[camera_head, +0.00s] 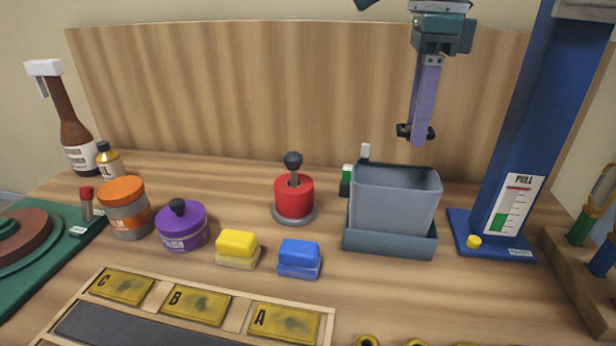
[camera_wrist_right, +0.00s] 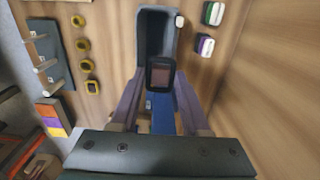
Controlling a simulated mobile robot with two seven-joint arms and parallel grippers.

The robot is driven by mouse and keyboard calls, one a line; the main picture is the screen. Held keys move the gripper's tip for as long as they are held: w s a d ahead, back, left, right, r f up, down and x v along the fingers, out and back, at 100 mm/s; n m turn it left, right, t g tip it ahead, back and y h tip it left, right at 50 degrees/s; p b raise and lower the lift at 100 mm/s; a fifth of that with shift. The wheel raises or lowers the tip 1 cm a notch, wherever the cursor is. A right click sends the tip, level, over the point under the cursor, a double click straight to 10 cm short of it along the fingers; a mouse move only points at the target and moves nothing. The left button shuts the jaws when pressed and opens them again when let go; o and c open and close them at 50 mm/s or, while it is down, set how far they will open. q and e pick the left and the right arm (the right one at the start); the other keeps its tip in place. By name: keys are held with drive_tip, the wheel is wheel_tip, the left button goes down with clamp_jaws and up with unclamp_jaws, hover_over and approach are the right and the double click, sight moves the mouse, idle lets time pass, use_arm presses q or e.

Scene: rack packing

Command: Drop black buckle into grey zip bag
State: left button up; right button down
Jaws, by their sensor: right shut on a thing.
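The black buckle (camera_head: 404,130) is held between the tips of my right gripper (camera_head: 417,132), whose purple fingers point down. The buckle also shows as a dark frame in the wrist view (camera_wrist_right: 160,59), between the fingers. The grey zip bag (camera_head: 393,205) stands upright with its mouth open in a blue-grey tray (camera_head: 388,243). The buckle is above the bag's rim and apart from it. In the wrist view the bag (camera_wrist_right: 158,14) is just beyond the buckle. My left gripper is not in view.
A blue stand with a pull gauge (camera_head: 514,205) is right of the bag. A red pot with a black knob (camera_head: 293,197) is left of it. Yellow (camera_head: 237,242) and blue (camera_head: 299,254) blocks lie in front. A wooden panel (camera_head: 250,90) stands behind.

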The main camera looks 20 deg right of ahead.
drive_tip(key=shift+f, duration=0.2)
drive_tip(key=shift+c, duration=1.5)
unclamp_jaws()
drive_tip(key=shift+r, duration=0.1)
wheel_tip(320, 180, up, 10)
drive_tip(key=p, duration=0.8)
drive_tip(key=shift+p, duration=0.35)
